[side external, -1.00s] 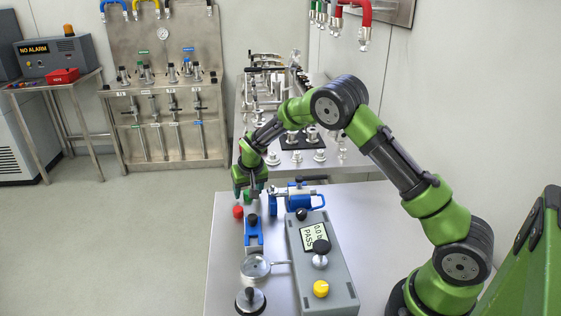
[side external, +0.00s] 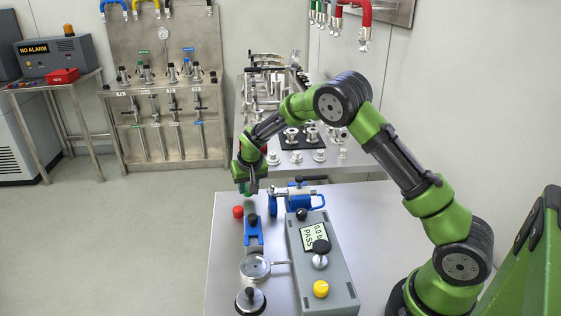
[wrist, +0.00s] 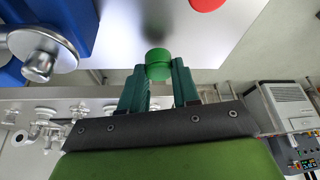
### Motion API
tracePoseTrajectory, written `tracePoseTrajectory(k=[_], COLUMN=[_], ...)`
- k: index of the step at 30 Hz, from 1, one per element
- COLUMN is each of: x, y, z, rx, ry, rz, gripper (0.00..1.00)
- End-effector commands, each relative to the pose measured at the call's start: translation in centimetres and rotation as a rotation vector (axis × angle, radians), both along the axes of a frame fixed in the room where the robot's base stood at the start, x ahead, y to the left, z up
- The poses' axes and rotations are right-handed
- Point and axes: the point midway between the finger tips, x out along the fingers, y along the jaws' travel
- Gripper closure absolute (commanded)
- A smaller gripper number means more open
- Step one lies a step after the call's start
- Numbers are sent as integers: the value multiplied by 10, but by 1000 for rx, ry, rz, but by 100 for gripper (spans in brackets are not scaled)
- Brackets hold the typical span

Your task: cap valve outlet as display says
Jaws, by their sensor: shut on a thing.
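My gripper (wrist: 160,85) is shut on a green cap (wrist: 159,62), which sits between its fingertips in the wrist view. In the side view my gripper (side external: 250,190) hangs over the far left edge of the near table. A red cap (side external: 238,212) stands on that table just below it; its edge also shows at the top of the wrist view (wrist: 205,4). The blue valve (side external: 290,204) with a black handle is to the right of my gripper. A metal flange (wrist: 40,55) beside blue parts shows at left in the wrist view.
A blue fixture (side external: 253,236), a round gauge (side external: 255,267) and a black-knobbed metal piece (side external: 250,299) line the table's left side. The grey box (side external: 336,277) carries a yellow knob. A rear table (side external: 262,171) holds metal fittings. The near table's right part is clear.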

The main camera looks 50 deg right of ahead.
Motion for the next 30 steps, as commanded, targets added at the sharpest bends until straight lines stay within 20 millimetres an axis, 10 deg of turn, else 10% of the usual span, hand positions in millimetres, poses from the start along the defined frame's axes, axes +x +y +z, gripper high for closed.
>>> tracePoseTrajectory(k=[14, 19, 30], x=[0, -33, -92], y=[0, -3, -7], z=[97, 128, 123], rx=[2, 10, 9], ry=[-27, -41, -2], rz=[0, -5, 0], gripper=[97, 97, 97])
